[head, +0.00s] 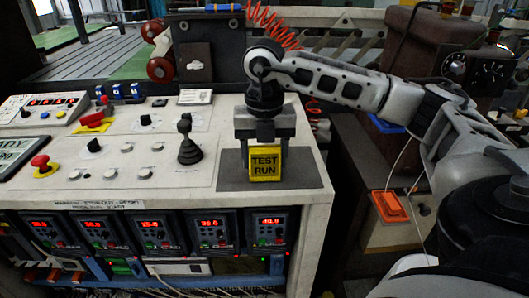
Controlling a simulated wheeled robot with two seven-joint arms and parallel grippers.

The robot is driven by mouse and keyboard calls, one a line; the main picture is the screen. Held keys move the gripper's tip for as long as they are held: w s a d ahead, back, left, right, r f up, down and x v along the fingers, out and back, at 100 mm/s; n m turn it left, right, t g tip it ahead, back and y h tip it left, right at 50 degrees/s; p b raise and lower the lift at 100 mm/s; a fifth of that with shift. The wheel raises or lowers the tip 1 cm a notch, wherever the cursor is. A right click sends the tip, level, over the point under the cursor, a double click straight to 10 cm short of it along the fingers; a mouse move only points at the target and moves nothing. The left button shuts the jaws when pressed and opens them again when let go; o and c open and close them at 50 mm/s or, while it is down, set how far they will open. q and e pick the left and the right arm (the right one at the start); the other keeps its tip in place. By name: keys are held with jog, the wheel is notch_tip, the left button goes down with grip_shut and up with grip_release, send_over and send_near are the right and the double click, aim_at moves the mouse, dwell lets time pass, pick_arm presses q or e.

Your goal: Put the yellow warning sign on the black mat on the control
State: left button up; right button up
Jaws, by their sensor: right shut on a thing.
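The yellow warning sign (265,164), lettered "TEST RUN", stands upright at the black mat (306,173) on the right end of the control desk. My right gripper (265,141) reaches down from above and is shut on the sign's upper part. The sign's lower edge appears to be at the mat; I cannot tell whether it touches. The gripper hides the top of the sign and part of the mat behind it. My left gripper is not in view.
A black joystick (188,142) stands just left of the mat. Red emergency buttons (41,163) and several knobs lie further left on the control desk (140,160). Drives with red displays (211,230) sit below the front edge. A red coiled hose (275,24) hangs behind.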

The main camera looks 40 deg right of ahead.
jog(key=shift+f, duration=0.25)
jog(key=o, duration=1)
jog(key=shift+r, duration=0.1)
